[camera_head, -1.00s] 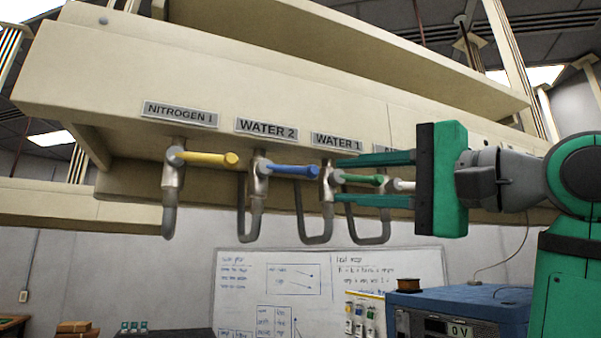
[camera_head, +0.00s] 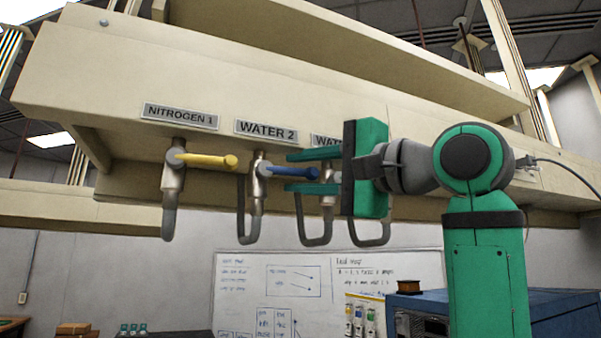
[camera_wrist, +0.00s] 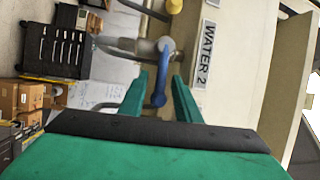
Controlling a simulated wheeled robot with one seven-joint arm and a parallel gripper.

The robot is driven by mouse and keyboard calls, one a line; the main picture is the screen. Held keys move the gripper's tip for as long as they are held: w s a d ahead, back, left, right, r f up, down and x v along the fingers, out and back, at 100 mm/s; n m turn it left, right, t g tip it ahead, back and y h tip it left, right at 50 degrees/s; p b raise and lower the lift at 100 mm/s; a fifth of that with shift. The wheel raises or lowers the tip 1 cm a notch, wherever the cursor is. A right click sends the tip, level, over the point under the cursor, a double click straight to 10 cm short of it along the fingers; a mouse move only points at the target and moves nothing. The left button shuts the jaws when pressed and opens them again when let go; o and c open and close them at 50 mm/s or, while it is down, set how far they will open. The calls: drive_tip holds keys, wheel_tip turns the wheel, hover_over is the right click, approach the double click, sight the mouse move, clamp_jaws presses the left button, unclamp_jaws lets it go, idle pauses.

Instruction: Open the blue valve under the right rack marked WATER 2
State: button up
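The blue valve handle (camera_head: 291,172) sticks out from its metal valve body (camera_head: 258,183) below the WATER 2 label (camera_head: 266,130). My gripper (camera_head: 290,171) is open, with its two green fingers one above and one below the outer part of the handle. In the wrist view the blue handle (camera_wrist: 160,88) lies between the fingertips of my gripper (camera_wrist: 160,83). Gaps show on both sides of the handle there, and contact is not evident. The WATER 2 label (camera_wrist: 206,55) is right of the fingers. My gripper hides most of the WATER 1 valve.
The yellow handle (camera_head: 207,160) of NITROGEN 1 is close on the left. The cream rack (camera_head: 270,80) runs above the valves, with bent metal pipes (camera_head: 314,240) hanging below. A blue cabinet (camera_head: 420,312) and a whiteboard (camera_head: 240,285) are lower down.

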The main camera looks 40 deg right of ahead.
drive_tip(key=shift+w, duration=0.15)
drive_tip(key=shift+c, duration=0.6)
clamp_jaws()
drive_tip(key=shift+w+a+f+m+t+h, duration=0.2)
drive_tip(key=shift+f+m+t+h, duration=0.45)
drive_tip(key=shift+m, duration=1.25)
drive_tip(key=shift+s+a+f+m+t+h, duration=0.1)
drive_tip(key=shift+a+f+m+t+h, duration=0.25)
drive_tip(key=shift+f+m+h, duration=1.05)
drive_tip(key=shift+w+a+m+t+h, duration=0.1)
drive_tip(key=shift+a+m+t+h, duration=0.3)
drive_tip(key=shift+m, duration=2)
drive_tip(key=shift+d, duration=0.15)
